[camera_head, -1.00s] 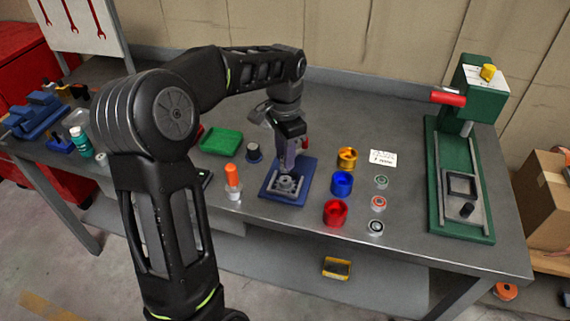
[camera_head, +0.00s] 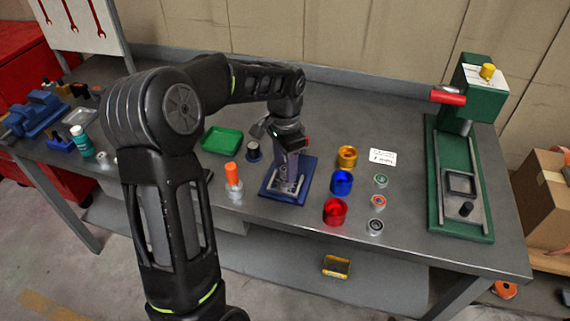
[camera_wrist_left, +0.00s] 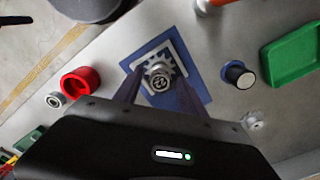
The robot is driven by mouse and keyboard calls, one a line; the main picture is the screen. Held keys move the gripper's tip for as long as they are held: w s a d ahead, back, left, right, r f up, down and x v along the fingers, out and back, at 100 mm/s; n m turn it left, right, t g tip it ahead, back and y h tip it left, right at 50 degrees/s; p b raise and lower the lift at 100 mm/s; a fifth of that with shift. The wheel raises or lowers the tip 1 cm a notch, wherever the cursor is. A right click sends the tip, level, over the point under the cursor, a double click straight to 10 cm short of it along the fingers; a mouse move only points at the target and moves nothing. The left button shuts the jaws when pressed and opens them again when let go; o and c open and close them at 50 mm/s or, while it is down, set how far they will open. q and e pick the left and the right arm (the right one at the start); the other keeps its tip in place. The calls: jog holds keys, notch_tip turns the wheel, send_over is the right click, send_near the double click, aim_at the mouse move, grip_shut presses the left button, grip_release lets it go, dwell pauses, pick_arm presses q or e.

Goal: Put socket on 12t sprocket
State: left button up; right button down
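A blue plate (camera_head: 270,192) lies on the bench with a grey toothed piece on it, which looks like the sprocket. In the left wrist view this toothed piece (camera_wrist_left: 172,62) has a round metal piece (camera_wrist_left: 159,78) standing at its middle, perhaps the socket. My left gripper (camera_head: 288,184) points down over the plate. In the left wrist view its two fingers (camera_wrist_left: 160,84) stand apart on either side of the round piece, and I see no clear contact. In the head view the fingers hide most of the sprocket. My right gripper is out of view.
Gold (camera_head: 347,157), blue (camera_head: 341,182) and red (camera_head: 335,211) cups stand right of the plate, beside small ring-shaped parts (camera_head: 377,202). An orange-capped bottle (camera_head: 234,184), a black knob-like piece (camera_head: 253,152) and a green tray (camera_head: 222,141) are left. A green press (camera_head: 459,185) stands far right.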

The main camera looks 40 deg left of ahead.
pick_arm(q)
jog(key=shift+r, duration=0.15)
notch_tip(320, 180, up, 12)
dwell(0.6)
dwell(0.6)
